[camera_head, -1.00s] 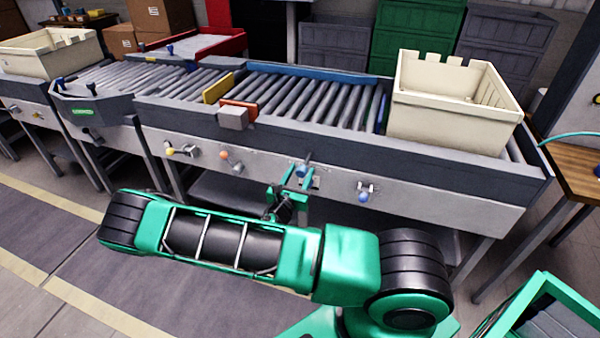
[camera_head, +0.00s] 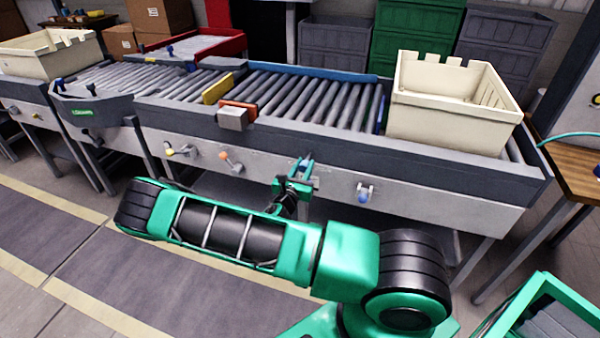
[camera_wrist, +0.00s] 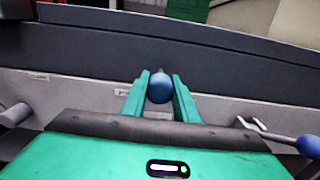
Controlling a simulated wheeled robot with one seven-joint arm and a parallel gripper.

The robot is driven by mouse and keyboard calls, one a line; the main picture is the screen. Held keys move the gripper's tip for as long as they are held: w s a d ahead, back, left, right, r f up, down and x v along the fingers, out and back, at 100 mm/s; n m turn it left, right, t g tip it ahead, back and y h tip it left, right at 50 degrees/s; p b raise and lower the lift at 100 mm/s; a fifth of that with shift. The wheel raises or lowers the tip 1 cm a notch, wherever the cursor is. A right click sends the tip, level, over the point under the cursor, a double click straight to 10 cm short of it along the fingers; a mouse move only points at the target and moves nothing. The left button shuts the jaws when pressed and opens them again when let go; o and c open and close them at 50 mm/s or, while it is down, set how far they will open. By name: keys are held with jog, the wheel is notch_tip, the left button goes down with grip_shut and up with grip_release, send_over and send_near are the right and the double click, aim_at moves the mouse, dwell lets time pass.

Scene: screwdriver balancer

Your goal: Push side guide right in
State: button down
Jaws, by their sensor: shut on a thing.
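My gripper (camera_head: 303,166) is at the front panel of the roller conveyor (camera_head: 450,188). It is shut on a blue knob (camera_wrist: 160,88), which sits between the two green fingers in the wrist view. A second blue knob (camera_head: 364,195) is on the panel to the right and also shows in the wrist view (camera_wrist: 308,146). A long blue strip (camera_head: 310,70) runs along the far side of the rollers. Which part is the right side guide I cannot tell for sure. The shaft behind the held knob is mostly hidden.
A cream crate (camera_head: 445,128) stands on the conveyor's right end. Yellow (camera_head: 170,151) and orange (camera_head: 225,156) knobs are on the panel to the left. A yellow plate (camera_head: 217,88) and an orange plate (camera_head: 238,109) stand by the rollers. A wooden table (camera_head: 575,175) is at right.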

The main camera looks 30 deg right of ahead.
jog(key=shift+x, duration=1.75)
jog(key=shift+w, duration=0.15)
jog(key=c, duration=1.4)
grip_release()
jog(key=v, duration=1)
jog(key=shift+s+a, duration=0.25)
jog(key=shift+a, duration=0.1)
